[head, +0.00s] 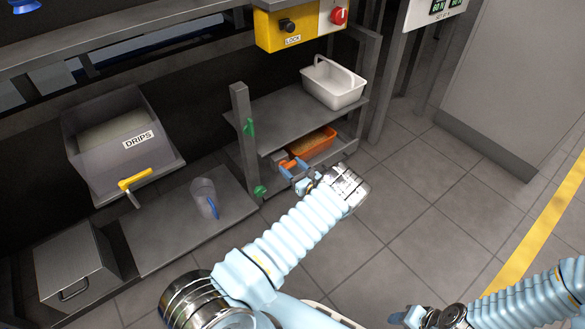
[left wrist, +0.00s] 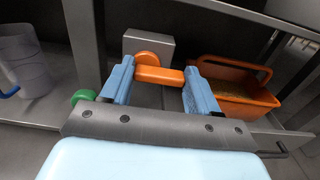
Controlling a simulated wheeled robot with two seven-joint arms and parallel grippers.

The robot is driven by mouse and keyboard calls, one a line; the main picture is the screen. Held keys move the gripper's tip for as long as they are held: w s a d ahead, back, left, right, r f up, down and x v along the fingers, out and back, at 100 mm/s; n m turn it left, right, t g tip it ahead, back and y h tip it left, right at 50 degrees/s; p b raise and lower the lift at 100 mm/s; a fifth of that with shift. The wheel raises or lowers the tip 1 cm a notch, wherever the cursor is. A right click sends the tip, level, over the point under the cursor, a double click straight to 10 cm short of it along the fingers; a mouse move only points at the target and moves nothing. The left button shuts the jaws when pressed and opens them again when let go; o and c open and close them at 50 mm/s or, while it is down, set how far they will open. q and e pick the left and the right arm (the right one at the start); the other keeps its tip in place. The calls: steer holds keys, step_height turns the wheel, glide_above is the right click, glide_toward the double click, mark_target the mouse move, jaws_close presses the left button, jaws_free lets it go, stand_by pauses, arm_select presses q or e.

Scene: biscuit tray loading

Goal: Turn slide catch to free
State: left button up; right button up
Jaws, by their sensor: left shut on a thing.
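The slide catch is an orange handle (head: 289,163) on a grey block (head: 279,157), low on the shelf frame beside the post. In the left wrist view the orange handle (left wrist: 158,75) lies crosswise, its round end against the grey block (left wrist: 149,43). My left gripper (head: 295,170) is shut on the handle, with a blue finger at each end of it; it also shows in the left wrist view (left wrist: 160,82). My right gripper (head: 405,318) is at the bottom edge, partly cut off, and its jaws cannot be made out.
An orange tray (head: 318,150) lies on the lower shelf just right of the catch. A white tub (head: 333,83) stands on the upper shelf. A grey DRIPS bin (head: 95,155) with a yellow tap, a clear jug (head: 203,198) and a metal box (head: 75,268) are left. Floor at right is clear.

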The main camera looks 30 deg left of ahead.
stand_by(0.3)
arm_select(q)
steer(key=n, duration=0.2)
steer(key=n+b, duration=0.1)
steer(key=n, duration=0.1)
steer(key=shift+s+r+b, duration=0.1)
steer(key=shift+r+b, duration=0.1)
steer(key=shift+b, duration=0.1)
steer(key=n, duration=0.3)
steer(key=n+b, duration=0.1)
steer(key=shift+s+a+r+n, duration=0.1)
steer(key=shift+s+r+n, duration=0.1)
steer(key=shift+r+n, duration=0.1)
steer(key=n, duration=0.4)
steer(key=shift+s+a+r, duration=0.1)
steer(key=shift+s, duration=0.2)
steer(key=n, duration=0.3)
steer(key=n+b, duration=0.1)
steer(key=n, duration=0.1)
steer(key=shift+s+a, duration=0.15)
steer(key=shift+s, duration=0.15)
steer(key=o, duration=1.1)
steer(key=shift+c, duration=0.2)
steer(key=p+v, duration=0.1)
steer(key=v, duration=1.3)
